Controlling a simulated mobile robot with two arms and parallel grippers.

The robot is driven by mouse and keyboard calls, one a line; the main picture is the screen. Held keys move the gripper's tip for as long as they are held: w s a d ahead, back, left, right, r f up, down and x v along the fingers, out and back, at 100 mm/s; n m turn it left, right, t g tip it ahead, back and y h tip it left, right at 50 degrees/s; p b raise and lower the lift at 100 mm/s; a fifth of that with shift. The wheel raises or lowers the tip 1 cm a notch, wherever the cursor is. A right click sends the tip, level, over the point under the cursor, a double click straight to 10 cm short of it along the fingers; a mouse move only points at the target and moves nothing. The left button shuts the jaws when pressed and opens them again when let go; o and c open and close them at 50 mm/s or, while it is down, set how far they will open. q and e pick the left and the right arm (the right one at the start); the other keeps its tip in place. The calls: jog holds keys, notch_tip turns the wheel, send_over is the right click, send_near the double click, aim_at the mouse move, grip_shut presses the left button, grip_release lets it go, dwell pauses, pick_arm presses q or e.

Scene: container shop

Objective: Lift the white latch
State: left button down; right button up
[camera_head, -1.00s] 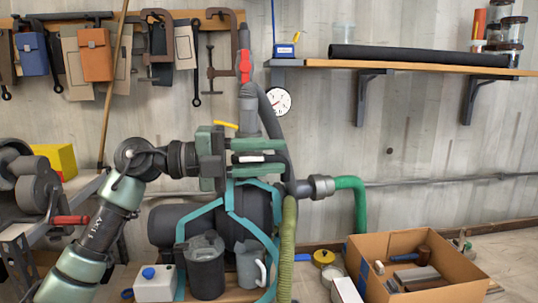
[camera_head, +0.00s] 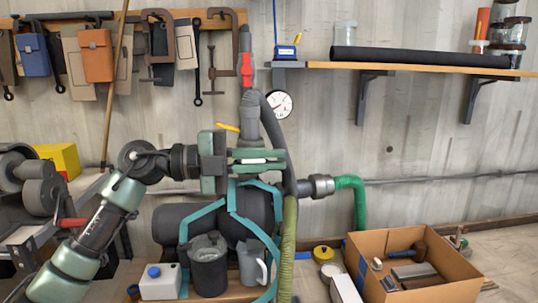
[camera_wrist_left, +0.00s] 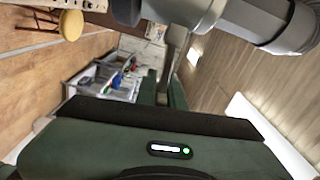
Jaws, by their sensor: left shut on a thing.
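The white latch (camera_head: 254,161) shows as a thin pale strip between the fingers of my left gripper (camera_head: 272,161) in the head view. The gripper comes in from the left and is shut on it, in front of the grey pipework above the pump. Most of the latch is hidden by the fingers. In the left wrist view, the two green fingers (camera_wrist_left: 164,88) reach away past the dark gripper body, with a grey part between them. The latch cannot be made out clearly there. My right gripper is not in view.
A green hose (camera_head: 356,198) runs to the right. A cardboard box (camera_head: 366,275) holds tools at the lower right.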

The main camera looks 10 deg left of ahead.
pick_arm(q)
jog(key=c, duration=1.5)
grip_release()
jog(key=shift+d, duration=0.1)
jog(key=b+v, duration=0.2)
jog(key=v, duration=0.5)
jog(key=shift+s+a+r+b, duration=0.1)
jog(key=shift+a+b, duration=0.3)
